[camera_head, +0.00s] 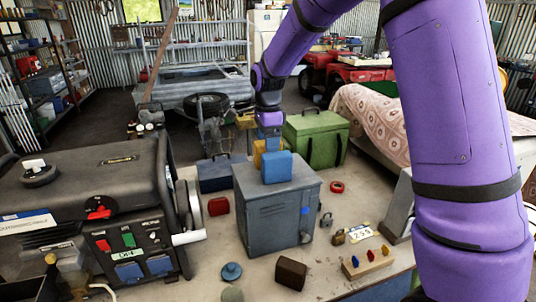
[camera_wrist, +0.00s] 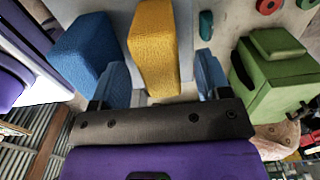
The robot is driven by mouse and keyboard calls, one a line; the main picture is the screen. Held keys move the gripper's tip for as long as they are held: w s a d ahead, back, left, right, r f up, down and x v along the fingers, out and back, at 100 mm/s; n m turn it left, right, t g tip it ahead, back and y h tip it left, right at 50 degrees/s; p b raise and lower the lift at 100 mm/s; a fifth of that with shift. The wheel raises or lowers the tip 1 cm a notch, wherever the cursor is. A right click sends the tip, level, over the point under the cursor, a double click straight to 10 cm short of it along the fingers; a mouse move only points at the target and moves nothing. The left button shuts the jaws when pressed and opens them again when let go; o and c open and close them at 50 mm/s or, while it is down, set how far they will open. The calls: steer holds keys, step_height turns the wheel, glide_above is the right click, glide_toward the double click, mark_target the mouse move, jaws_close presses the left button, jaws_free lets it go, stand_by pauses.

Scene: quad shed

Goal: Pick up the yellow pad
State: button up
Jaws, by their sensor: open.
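The yellow pad (camera_head: 259,152) stands upright on the grey metal box (camera_head: 266,208), mostly hidden behind a blue block (camera_head: 277,168) in the head view. My gripper (camera_head: 270,135) points down over the pad, its fingertips hard to make out there. In the wrist view the pad (camera_wrist: 155,45) lies between the two blue fingers of my gripper (camera_wrist: 162,78). The jaws are open, one finger to each side of the pad. I cannot tell whether either finger touches it.
The blue block (camera_wrist: 84,48) stands close beside the left finger in the wrist view. A green case (camera_head: 315,138) is behind the grey box, right of my gripper. A generator (camera_head: 120,215) stands at the left. Small items, including a brown block (camera_head: 290,273), lie around the box.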

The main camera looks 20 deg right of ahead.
steer(key=c, duration=1)
steer(key=shift+r, duration=0.15)
